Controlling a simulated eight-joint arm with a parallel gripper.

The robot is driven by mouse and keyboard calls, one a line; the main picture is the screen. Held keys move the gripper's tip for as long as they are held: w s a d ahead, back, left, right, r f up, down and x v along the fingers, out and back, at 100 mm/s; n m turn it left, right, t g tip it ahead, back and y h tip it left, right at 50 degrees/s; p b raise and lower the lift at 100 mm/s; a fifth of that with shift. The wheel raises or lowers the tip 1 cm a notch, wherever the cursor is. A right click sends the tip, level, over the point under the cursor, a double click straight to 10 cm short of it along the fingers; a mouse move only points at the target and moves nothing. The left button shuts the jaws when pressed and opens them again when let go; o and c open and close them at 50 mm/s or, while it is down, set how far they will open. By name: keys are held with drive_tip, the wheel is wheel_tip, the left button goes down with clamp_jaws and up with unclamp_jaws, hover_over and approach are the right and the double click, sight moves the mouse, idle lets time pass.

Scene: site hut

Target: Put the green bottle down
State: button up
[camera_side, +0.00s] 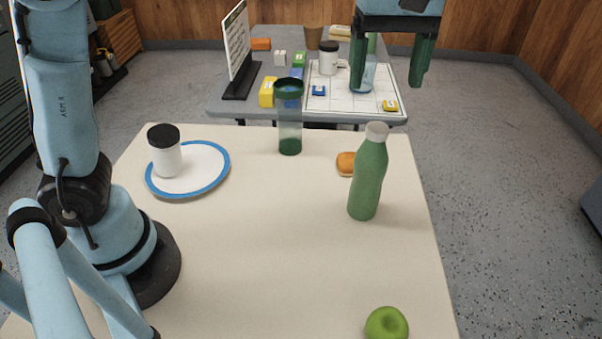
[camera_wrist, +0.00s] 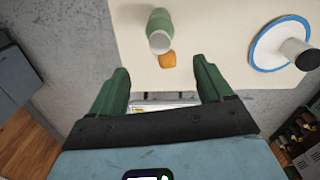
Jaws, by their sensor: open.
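The green bottle (camera_side: 368,180) with a pale grey cap stands upright on the cream table (camera_side: 250,240), toward its right side. It also shows in the wrist view (camera_wrist: 159,30), beyond my fingertips. My gripper (camera_side: 392,75) is open, with its two green fingers apart and nothing between them. In the side view it is high up, above and clear of the bottle. In the wrist view my gripper (camera_wrist: 160,80) has the bottle ahead of the gap between its fingers, not touching them.
A clear green-tinted tumbler (camera_side: 289,120) stands at the table's back edge. A blue-rimmed plate (camera_side: 205,184) holds a black-lidded white jar (camera_side: 165,155). A green apple (camera_side: 386,324) lies at the front. The table's middle is clear. A grey table (camera_side: 225,105) with several items stands behind.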

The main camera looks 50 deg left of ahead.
drive_tip(key=shift+a+r, duration=0.1)
drive_tip(key=shift+a, duration=0.1)
drive_tip(key=s+a+f+m+t, duration=0.7)
drive_tip(key=s+a+f+m, duration=0.3)
drive_tip(key=a+f, duration=0.3)
drive_tip(key=shift+s+a+m, duration=0.4)
drive_tip(key=shift+a, duration=0.5)
